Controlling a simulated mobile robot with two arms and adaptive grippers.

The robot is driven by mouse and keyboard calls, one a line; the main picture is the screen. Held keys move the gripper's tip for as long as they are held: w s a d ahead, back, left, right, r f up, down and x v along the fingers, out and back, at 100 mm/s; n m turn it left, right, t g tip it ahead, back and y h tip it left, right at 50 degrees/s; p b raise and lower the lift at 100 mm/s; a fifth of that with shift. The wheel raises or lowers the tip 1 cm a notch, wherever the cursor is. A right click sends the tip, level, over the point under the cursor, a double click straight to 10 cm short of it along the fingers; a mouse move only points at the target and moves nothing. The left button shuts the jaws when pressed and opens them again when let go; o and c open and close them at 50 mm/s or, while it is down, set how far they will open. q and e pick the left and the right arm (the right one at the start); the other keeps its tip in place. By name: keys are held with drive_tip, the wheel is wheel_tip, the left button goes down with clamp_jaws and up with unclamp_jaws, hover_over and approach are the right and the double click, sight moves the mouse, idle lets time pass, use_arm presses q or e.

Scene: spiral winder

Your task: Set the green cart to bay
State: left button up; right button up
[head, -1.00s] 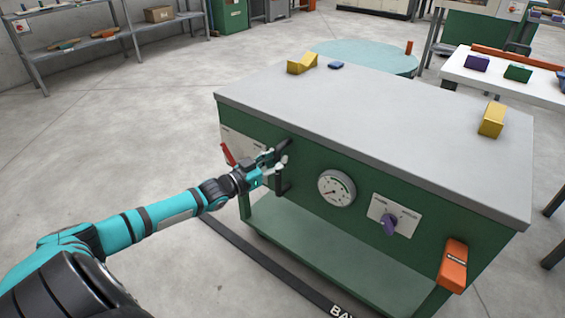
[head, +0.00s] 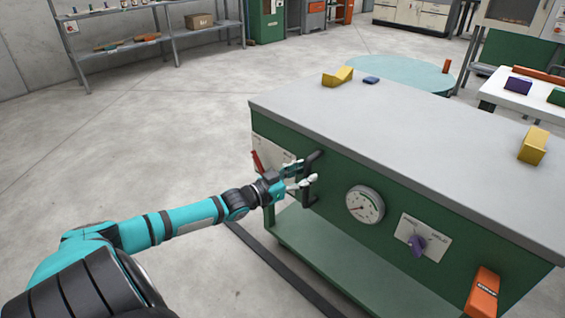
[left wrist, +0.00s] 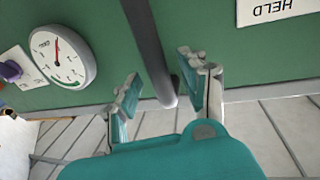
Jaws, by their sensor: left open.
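The green cart (head: 330,185) with a grey top stands right of centre in the head view. Its front carries a dark upright handle (head: 311,192) near the left end. My left gripper (head: 303,175) is at this handle with its fingers apart. In the left wrist view the handle bar (left wrist: 148,45) runs between the open fingers of the left gripper (left wrist: 160,85), and I see no finger pressed on it. A dark strip (head: 283,271) lies on the floor along the cart's front. No bay lettering shows now. My right gripper is not in view.
The cart's front bears a red lever (head: 257,161), a round gauge (head: 365,204), a purple knob (head: 417,244) and an orange block (head: 483,292). Yellow blocks lie on top. A round teal table (head: 405,73) and a white table (head: 500,95) stand behind. Left floor is clear.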

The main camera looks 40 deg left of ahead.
use_arm(q)
drive_tip(key=v, duration=1)
drive_tip(key=shift+s, duration=0.25)
drive_tip(key=shift+a, duration=0.1)
